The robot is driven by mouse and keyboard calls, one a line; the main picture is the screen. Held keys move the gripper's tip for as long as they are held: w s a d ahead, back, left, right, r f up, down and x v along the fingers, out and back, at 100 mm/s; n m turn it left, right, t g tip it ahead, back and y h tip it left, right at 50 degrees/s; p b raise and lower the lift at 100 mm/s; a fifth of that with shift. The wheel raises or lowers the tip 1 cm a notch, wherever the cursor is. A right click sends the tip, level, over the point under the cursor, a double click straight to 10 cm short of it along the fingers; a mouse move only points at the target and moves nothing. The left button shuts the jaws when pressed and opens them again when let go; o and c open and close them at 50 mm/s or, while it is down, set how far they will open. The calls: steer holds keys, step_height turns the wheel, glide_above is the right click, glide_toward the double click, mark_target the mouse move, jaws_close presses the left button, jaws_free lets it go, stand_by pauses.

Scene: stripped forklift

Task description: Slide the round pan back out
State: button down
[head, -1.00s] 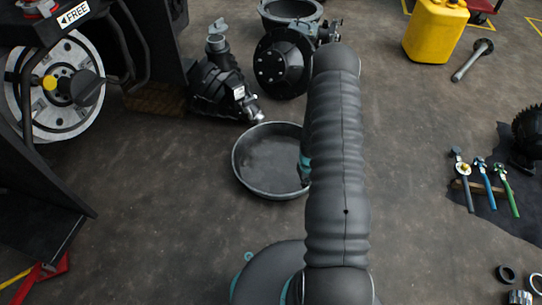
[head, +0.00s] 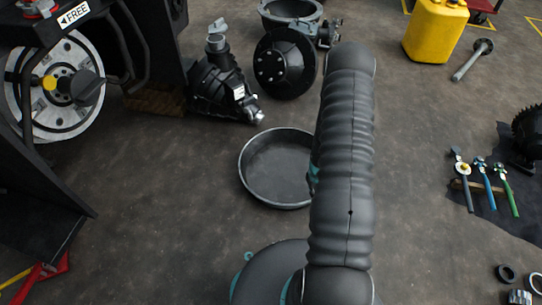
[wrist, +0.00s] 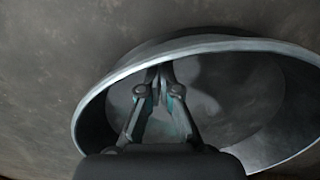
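The round pan (head: 262,193) is a shallow grey metal dish on the floor, just left of my arm in the head view. My arm covers its right edge there. In the wrist view the pan (wrist: 92,100) fills much of the picture, with its open inside facing the camera. My gripper (wrist: 159,72) has its fingertips drawn close together at the pan's upper rim in that view. The fingers appear on the inner side of the rim, and I see no clear pinch across the wall. The gripper is hidden behind my arm in the head view.
A black mechanical assembly (head: 220,85) and a round hub (head: 285,65) stand just behind the pan. The forklift frame (head: 35,190) is at left. A yellow can (head: 436,32) and tools on a dark mat (head: 463,222) are at right. Floor left of the pan is clear.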

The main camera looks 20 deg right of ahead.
steer(key=shift+s+d+b, duration=0.2)
steer(key=shift+s+d, duration=0.25)
steer(key=shift+s, duration=1)
steer(key=shift+s+d+b, duration=0.25)
steer(key=shift+s+d, duration=0.15)
steer(key=shift+s, duration=1)
steer(key=shift+s+d+b, duration=0.2)
steer(key=shift+s+d, duration=0.25)
steer(key=shift+s, duration=1)
steer(key=shift+w, duration=0.25)
steer(key=shift+w+a, duration=0.3)
steer(key=shift+w, duration=0.65)
step_height(320, 180, up, 10)
steer(key=p, duration=0.7)
